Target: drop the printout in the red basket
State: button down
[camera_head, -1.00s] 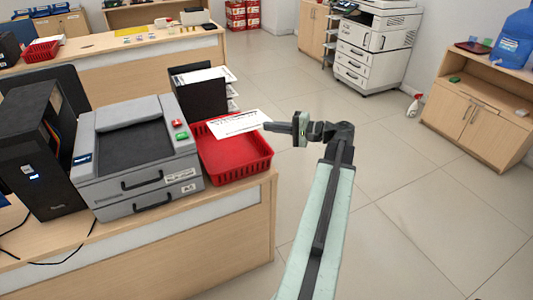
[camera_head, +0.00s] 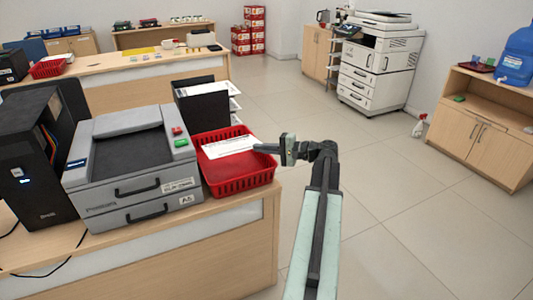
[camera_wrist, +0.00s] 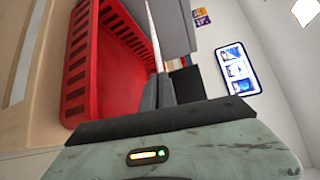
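The white printout (camera_head: 229,146) is a sheet with dark print, seen over the red basket (camera_head: 245,184) in the head view. My gripper (camera_head: 262,148) is at the basket's right rim, its fingers pointing left and closed on the sheet's right edge. In the wrist view the printout (camera_wrist: 154,30) shows almost edge-on, running out from between the fingertips (camera_wrist: 164,90). The slotted wall of the red basket (camera_wrist: 77,75) is beside the fingers on the left. I cannot tell whether the sheet touches the basket floor.
A grey printer (camera_head: 130,165) stands left of the basket on the wooden counter (camera_head: 225,245). A black file holder (camera_head: 203,107) with papers is behind the basket. A second red basket (camera_head: 48,68) is on the far counter. Open floor lies to the right.

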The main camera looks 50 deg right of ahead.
jog(key=shift+w+d+f+b, duration=0.15)
jog(key=shift+w+d, duration=0.1)
jog(key=shift+w, duration=0.3)
jog(key=shift+w+d+f+b, duration=0.1)
jog(key=shift+w+d+f, duration=0.15)
jog(key=shift+w, duration=0.35)
jog(key=shift+w+d+f+b, duration=0.1)
jog(key=shift+w+d, duration=0.15)
jog(key=shift+w, duration=0.3)
jog(key=c, duration=1.6)
grip_release()
jog(key=p+v, duration=0.1)
jog(key=v, duration=0.6)
jog(key=shift+s, duration=0.4)
jog(key=shift+d, duration=0.1)
